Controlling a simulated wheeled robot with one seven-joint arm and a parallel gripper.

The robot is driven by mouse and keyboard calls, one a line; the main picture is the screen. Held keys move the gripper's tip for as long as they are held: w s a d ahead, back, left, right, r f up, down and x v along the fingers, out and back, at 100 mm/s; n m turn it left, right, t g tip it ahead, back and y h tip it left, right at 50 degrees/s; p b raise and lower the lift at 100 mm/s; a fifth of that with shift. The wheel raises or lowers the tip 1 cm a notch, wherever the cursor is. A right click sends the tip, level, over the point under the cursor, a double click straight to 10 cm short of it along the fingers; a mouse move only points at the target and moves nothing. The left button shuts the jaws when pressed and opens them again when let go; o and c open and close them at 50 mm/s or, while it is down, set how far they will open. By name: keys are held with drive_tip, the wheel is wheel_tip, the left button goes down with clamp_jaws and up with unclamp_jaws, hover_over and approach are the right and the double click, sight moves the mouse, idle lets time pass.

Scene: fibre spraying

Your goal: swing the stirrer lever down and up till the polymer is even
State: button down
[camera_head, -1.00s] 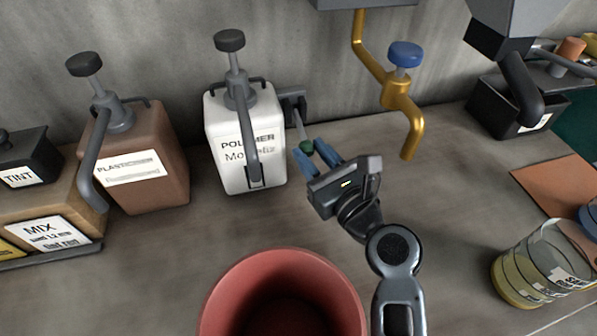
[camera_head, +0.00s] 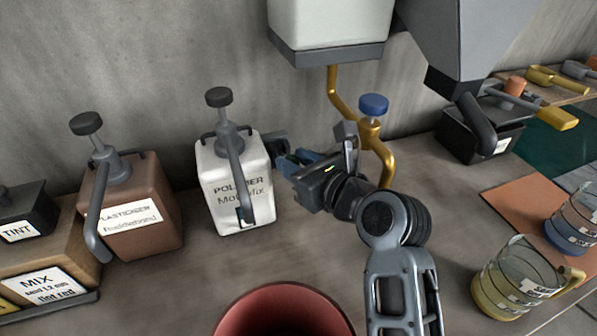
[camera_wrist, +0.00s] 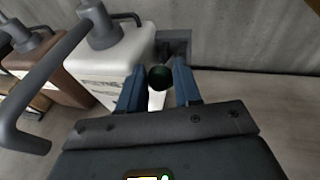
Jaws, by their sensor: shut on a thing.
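The white polymer container (camera_head: 235,180) stands upright on the bench against the wall, with a grey pump and spout on top. The stirrer's bracket (camera_head: 274,142) sits at its right side, and the bracket also shows in the wrist view (camera_wrist: 174,45). My gripper (camera_head: 288,163) is beside the container's upper right, near bracket height. In the wrist view its blue fingers are shut on the lever's dark green knob (camera_wrist: 160,77). In the head view the knob and most of the lever are hidden by my gripper. The polymer inside cannot be seen.
A brown plasticizer container (camera_head: 130,205) stands to the left. A gold tap (camera_head: 380,150) with a blue knob hangs just right of my gripper. A red bucket (camera_head: 285,312) is in front. Clear cups (camera_head: 515,285) stand at the right.

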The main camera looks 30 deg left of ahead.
drive_tip(key=shift+w+a+r, duration=0.15)
drive_tip(key=shift+w+r, duration=0.1)
drive_tip(key=shift+r, duration=0.25)
drive_tip(key=shift+w+a+r, duration=0.1)
drive_tip(key=shift+w+r, duration=0.1)
drive_tip(key=shift+r, duration=0.4)
drive_tip(key=c, duration=1.2)
unclamp_jaws()
drive_tip(key=shift+w, duration=0.1)
drive_tip(key=o, duration=0.4)
drive_tip(key=shift+f, duration=0.35)
drive_tip(key=shift+s+a+f, duration=0.1)
drive_tip(key=shift+s+f, duration=0.15)
drive_tip(key=shift+s, duration=0.05)
